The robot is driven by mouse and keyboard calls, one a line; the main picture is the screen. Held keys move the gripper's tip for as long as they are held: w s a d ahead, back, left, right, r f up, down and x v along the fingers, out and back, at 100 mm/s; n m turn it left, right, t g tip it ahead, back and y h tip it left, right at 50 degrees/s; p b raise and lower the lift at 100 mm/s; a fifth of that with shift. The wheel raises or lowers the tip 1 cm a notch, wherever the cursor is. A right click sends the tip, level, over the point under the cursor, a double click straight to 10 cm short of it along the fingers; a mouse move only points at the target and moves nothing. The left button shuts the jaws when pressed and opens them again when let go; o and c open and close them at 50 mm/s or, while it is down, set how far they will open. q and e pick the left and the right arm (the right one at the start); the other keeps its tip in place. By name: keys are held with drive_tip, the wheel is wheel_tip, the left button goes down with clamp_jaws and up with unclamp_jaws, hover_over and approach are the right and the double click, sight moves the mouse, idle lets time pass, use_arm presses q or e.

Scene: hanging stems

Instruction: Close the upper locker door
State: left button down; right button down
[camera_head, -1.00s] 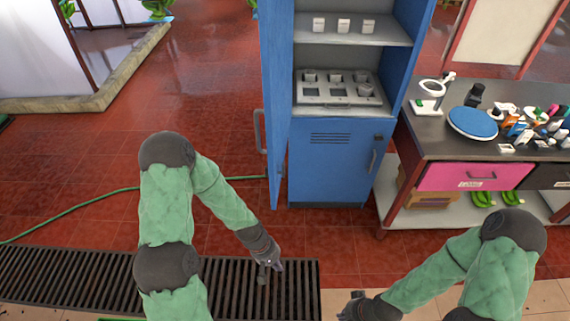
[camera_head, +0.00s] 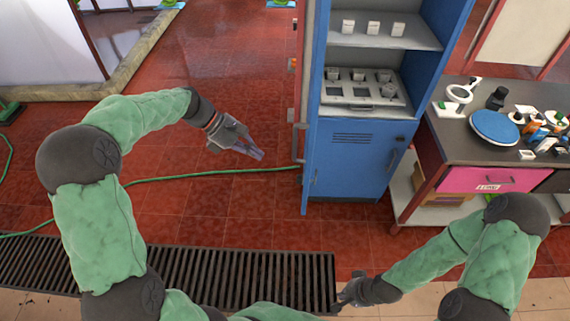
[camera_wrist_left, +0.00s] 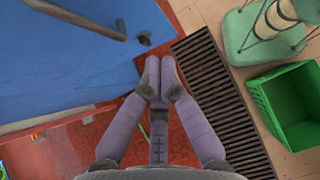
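The blue locker has its upper compartment open, showing grey shelves (camera_head: 384,32). The upper door (camera_head: 312,90) stands swung open on the locker's left, nearly edge-on in the head view. Its grey handle (camera_head: 298,142) is on the left-facing side. The left wrist view shows a broad blue panel (camera_wrist_left: 50,75) with a dark handle (camera_wrist_left: 75,16). My left gripper (camera_head: 258,153) is left of the door, apart from it in the head view; its fingertips (camera_wrist_left: 158,65) are together, with nothing between them. My right gripper (camera_head: 342,296) is low at the front; its fingers are unclear.
The locker's lower door (camera_head: 355,165) is shut. A workbench (camera_head: 455,140) with a blue round disc (camera_head: 495,127) and small items stands right of the locker. A green hose (camera_head: 215,174) and a floor grate (camera_head: 230,275) lie in front. A green crate (camera_wrist_left: 290,105) shows in the wrist view.

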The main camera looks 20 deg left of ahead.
use_arm(q)
drive_tip(key=d+r+b+x, duration=0.1)
drive_tip(key=d+r+x, duration=0.1)
drive_tip(key=x, duration=1)
drive_tip(key=shift+w+d+f, duration=0.2)
drive_tip(key=shift+d, duration=0.15)
